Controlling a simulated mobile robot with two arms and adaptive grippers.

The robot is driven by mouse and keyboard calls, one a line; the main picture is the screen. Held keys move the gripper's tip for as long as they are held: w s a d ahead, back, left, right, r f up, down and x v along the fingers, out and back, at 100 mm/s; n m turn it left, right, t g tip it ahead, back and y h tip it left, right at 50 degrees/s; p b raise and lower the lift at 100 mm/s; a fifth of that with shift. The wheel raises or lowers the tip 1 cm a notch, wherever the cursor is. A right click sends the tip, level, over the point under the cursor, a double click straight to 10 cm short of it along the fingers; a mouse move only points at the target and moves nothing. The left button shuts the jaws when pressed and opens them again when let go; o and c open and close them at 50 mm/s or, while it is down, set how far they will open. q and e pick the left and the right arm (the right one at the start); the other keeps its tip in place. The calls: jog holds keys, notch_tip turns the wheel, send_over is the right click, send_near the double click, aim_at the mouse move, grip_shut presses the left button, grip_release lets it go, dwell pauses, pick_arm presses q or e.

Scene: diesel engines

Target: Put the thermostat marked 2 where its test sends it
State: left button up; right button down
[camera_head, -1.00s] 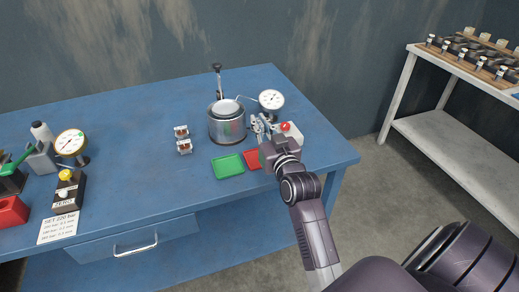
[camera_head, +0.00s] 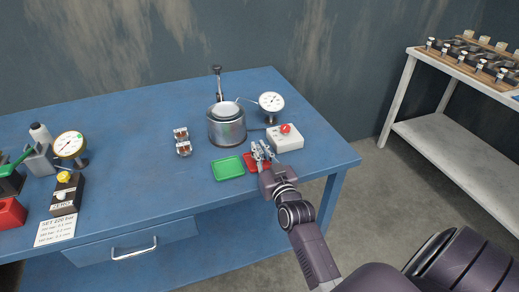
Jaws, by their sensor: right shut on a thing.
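My right gripper (camera_head: 262,150) is over the red tray (camera_head: 248,160), in front of the metal pot. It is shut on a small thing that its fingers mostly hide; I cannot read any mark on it. Two small metal-and-brown parts (camera_head: 182,142), which look like thermostats, stand on the blue bench left of the pot; their marks are too small to read. The green tray (camera_head: 228,168) lies empty left of the red tray. The pot (camera_head: 227,126) has a pale round top and a dial gauge (camera_head: 271,102) beside it. My left gripper is not in view.
A white box with a red knob (camera_head: 286,138) stands right of the gripper. At the bench's left are another gauge (camera_head: 69,145), a yellow-knobbed block (camera_head: 66,190) and a printed card (camera_head: 55,230). The bench middle (camera_head: 130,150) is clear.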

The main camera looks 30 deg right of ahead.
jog(key=c, duration=2)
grip_release()
jog(key=shift+r, duration=0.1)
jog(key=v, duration=1.2)
jog(key=shift+b, duration=0.3)
